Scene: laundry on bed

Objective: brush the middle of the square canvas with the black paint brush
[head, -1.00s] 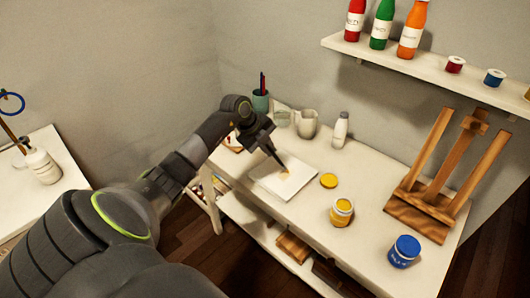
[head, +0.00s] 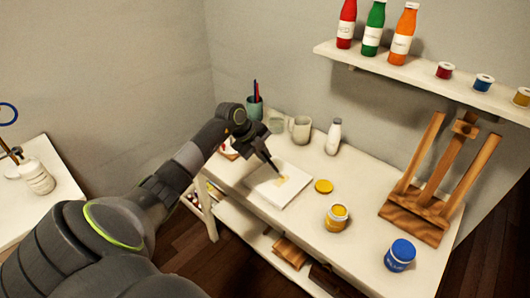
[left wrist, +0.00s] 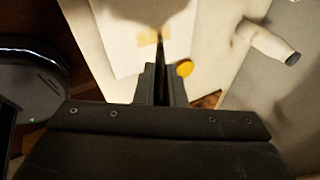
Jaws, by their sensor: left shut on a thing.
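The square white canvas (head: 296,190) lies flat on the white table, with a pale yellow mark (head: 281,181) near its middle. My left gripper (head: 263,150) is above the canvas's far left part, shut on the dark paint brush (head: 272,162). The brush slants down toward the canvas, its tip by the yellow mark. In the left wrist view the brush (left wrist: 160,60) shows between the two fingers (left wrist: 160,85), and the yellow mark (left wrist: 149,37) lies at its tip. I cannot tell for sure whether the tip touches. My right gripper is not in view.
An open yellow paint jar (head: 337,217) and its yellow lid (head: 323,186) stand right of the canvas. A blue jar (head: 400,255) and wooden easel (head: 430,205) are farther right. A white bottle (head: 333,137), mug (head: 300,129) and brush cup (head: 254,107) stand behind.

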